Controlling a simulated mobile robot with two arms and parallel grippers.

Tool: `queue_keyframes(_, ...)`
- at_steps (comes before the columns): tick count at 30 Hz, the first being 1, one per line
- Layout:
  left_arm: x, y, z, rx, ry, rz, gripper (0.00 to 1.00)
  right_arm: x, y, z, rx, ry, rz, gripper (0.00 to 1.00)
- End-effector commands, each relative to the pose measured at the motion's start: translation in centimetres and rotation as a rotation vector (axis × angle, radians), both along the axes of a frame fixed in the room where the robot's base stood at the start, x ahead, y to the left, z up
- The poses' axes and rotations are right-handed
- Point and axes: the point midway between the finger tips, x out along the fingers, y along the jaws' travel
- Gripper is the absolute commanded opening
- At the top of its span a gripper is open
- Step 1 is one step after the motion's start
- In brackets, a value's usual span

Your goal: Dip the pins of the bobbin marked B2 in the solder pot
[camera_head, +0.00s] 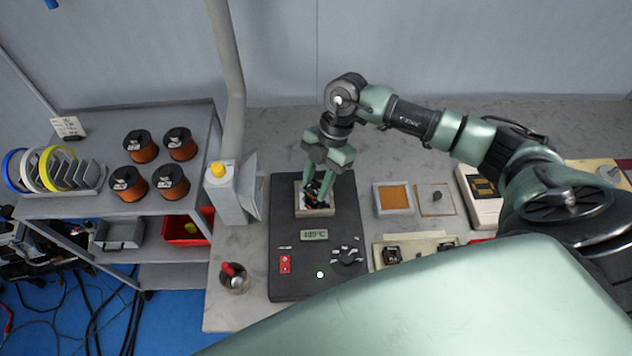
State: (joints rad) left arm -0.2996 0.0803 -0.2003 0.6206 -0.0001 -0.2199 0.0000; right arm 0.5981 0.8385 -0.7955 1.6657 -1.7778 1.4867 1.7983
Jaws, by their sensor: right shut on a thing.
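The solder pot (285,235) is a dark box on the grey bench, with a display reading about 400 °C, a red switch and a dial. Its square pale-rimmed opening (300,209) is at the back. My right gripper (318,189) points down over this opening and is shut on a small dark bobbin (316,198). The bobbin is at or just above the opening. The fingers partly hide it, so its mark cannot be read and I cannot tell whether its pins touch the solder. My left gripper is not in view.
A holder (415,239) with dark bobbins stands right of the pot. Behind it are an orange-filled tray (394,197), a pale tray (436,210) and a white instrument (480,212). A cup (235,284) and a fume duct (229,70) stand left. A cart (75,209) carries several wire spools.

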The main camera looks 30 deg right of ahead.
Motion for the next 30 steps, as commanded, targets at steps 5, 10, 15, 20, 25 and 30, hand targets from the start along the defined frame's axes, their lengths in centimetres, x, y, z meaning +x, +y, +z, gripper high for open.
queue_keyframes(5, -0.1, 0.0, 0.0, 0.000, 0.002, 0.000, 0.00, 0.0, 0.0, 0.0, 0.000, 0.000, 0.000, 0.00)
queue_keyframes(10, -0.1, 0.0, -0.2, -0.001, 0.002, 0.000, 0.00, 0.0, 0.0, -0.3, 0.000, 0.000, 0.000, 0.00)
queue_keyframes(15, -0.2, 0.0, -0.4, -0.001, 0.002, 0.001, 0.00, 0.0, 0.0, -0.7, 0.000, 0.000, 0.000, 0.00)
queue_keyframes(20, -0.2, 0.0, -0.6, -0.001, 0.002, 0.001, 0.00, 0.0, 0.0, -1.1, 0.000, 0.000, 0.000, 0.00)
queue_keyframes(25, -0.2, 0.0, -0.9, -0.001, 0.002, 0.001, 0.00, 0.0, 0.0, -1.5, 0.000, 0.000, 0.000, 0.00)
queue_keyframes(30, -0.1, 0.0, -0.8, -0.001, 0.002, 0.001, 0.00, 0.0, 0.0, -1.5, 0.000, 0.000, 0.000, 0.00)
